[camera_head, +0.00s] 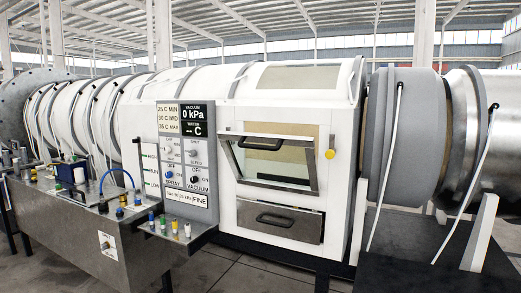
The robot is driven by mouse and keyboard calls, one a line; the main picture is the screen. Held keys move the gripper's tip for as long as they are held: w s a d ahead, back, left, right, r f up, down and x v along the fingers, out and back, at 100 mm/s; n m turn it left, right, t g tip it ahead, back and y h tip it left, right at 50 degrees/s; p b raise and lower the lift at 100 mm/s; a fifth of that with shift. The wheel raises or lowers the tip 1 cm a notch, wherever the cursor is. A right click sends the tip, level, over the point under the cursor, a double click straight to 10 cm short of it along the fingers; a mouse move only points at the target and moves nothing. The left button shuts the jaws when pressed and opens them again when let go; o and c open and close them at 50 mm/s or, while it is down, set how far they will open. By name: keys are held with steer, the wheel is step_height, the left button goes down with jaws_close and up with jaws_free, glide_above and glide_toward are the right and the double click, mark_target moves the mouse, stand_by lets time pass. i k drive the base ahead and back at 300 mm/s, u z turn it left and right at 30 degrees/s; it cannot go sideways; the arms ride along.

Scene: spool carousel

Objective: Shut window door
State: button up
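A yellow round knob (330,154) sits on the housing just right of the opening. My gripper is not in view.
A grey control panel (186,165) stands left of the door. Below the door is a closed drawer (278,219) with a dark handle. A metal bench (90,225) with valves juts out at the left. A dark platform (425,250) lies at the right.

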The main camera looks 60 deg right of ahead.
mark_target(224, 137)
steer(key=k, duration=0.55)
steer(key=z, duration=0.45)
steer(key=i, duration=1.45)
steer(key=u, duration=0.45)
